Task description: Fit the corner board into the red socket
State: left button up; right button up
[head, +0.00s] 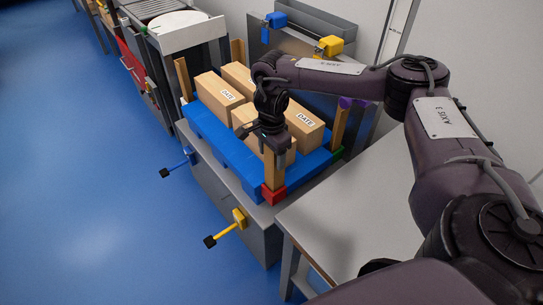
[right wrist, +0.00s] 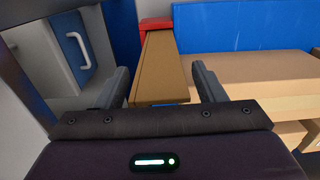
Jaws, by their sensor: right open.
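The corner board (head: 274,172) is a tan upright post at the near corner of the blue pallet tray (head: 225,146). Its lower end is at the red socket (head: 273,195) and appears to stand in it. In the right wrist view the board (right wrist: 160,68) runs between my fingers to the red socket (right wrist: 156,23). My right gripper (head: 270,140) is over the top of the board, its fingers apart on either side with gaps, not gripping it. The right gripper (right wrist: 165,88) also shows in the wrist view. My left gripper is not in view.
Several cartons marked DATE (head: 222,92) stand on the tray. Other posts rise at its remaining corners, one by a green socket (head: 337,153). Blue (head: 178,163) and yellow (head: 228,228) clamps stick out from the near side. A grey table (head: 350,215) is at right.

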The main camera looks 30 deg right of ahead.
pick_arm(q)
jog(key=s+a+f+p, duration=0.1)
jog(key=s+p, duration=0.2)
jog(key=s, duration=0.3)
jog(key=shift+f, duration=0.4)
pick_arm(e)
notch_tip(320, 180, up, 11)
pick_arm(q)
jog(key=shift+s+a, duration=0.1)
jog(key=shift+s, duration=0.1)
